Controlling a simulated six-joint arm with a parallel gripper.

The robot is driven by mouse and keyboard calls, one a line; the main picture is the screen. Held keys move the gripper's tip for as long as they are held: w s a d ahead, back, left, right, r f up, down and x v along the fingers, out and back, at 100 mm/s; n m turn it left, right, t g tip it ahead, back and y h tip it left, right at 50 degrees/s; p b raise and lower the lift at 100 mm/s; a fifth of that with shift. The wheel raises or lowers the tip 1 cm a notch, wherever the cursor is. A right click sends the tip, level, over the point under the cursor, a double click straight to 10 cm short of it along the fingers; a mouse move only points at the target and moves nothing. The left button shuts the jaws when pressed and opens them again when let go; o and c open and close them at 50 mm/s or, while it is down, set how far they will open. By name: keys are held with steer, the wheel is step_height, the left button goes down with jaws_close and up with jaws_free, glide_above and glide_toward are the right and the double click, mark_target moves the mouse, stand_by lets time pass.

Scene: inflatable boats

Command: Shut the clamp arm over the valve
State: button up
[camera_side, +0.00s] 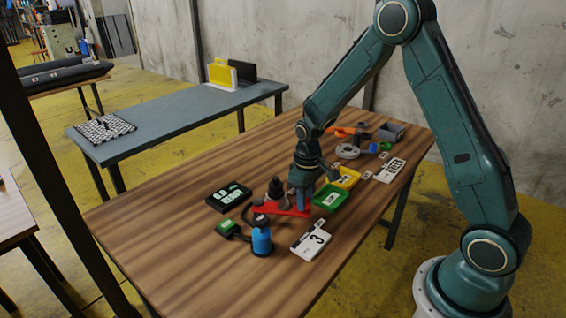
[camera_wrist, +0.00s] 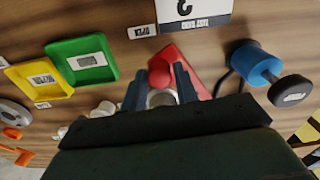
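The red clamp arm (camera_side: 268,210) lies low over the table in the side view, beside a dark cone-shaped part (camera_side: 274,190) that may be the valve. My gripper (camera_side: 304,208) points down at the right end of the red piece. In the wrist view, the red piece (camera_wrist: 195,77) runs away from my gripper (camera_wrist: 161,82). Its rounded red end shows between my two blue-grey fingers, with a pale round part just below it. The fingers stand apart, one on each side. I cannot tell whether they touch the red end. My gripper hides part of the fixture.
A green tray (camera_side: 330,208) and a yellow tray (camera_side: 351,178) stand close right of my gripper. A blue cylinder (camera_side: 262,241), a black display box (camera_side: 228,196) and a white card marked 3 (camera_side: 301,250) lie around it. The table's front left is clear.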

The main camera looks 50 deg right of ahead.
jaws_close()
steer(key=shift+w+d, duration=0.1)
steer(key=shift+w+d+n, duration=0.7)
steer(key=shift+d+n, duration=0.3)
steer(key=shift+n, duration=0.2)
steer(key=w+d+n, duration=0.1)
steer(key=w+n, duration=0.1)
steer(key=w+d+n, duration=0.1)
steer(key=w+n, duration=0.2)
steer(key=w+d+n, duration=0.2)
steer(key=shift+w, duration=0.2)
steer(key=shift+w+d+n, duration=0.15)
steer(key=shift+w+n, duration=1.1)
steer(key=shift+n, duration=0.15)
steer(key=shift+w+r, duration=0.1)
steer(key=shift+o, duration=2.4)
jaws_free()
